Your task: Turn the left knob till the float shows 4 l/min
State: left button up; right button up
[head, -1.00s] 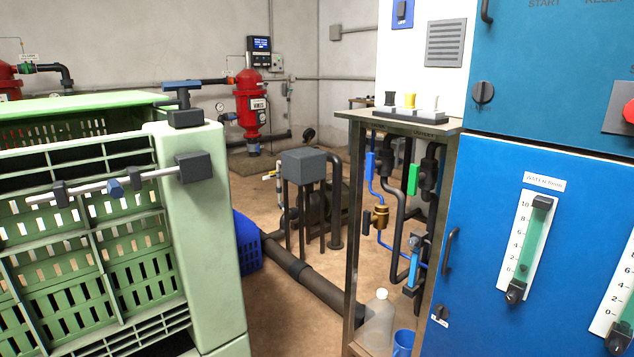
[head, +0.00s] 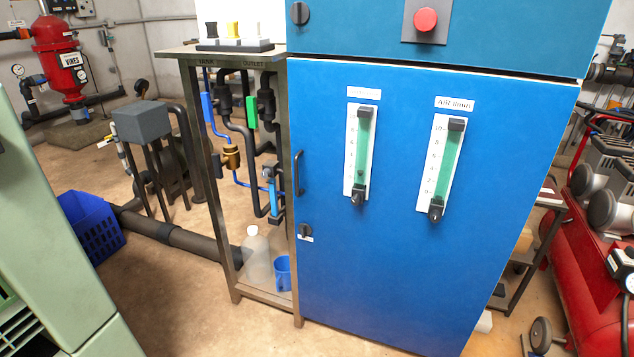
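Two flow meters with white scales and green tubes are on the blue cabinet door (head: 400,270) in the head view. The left meter (head: 361,140) has a small black knob (head: 358,198) at its foot. Its float (head: 361,174) looks like a dark spot low in the tube, and its exact reading is too small to tell. The right meter (head: 444,160) has a similar knob (head: 436,211) at its foot. Neither of my grippers is in view.
A steel stand (head: 180,53) with pipes, a plastic bottle (head: 256,255) and a blue cup (head: 283,273) adjoins the cabinet on its left. A pale green block (head: 50,220) fills the left edge. A red compressor (head: 590,270) stands at right. Open floor lies before the stand.

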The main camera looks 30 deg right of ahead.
aim_at(355, 199)
jog(key=z, duration=1.3)
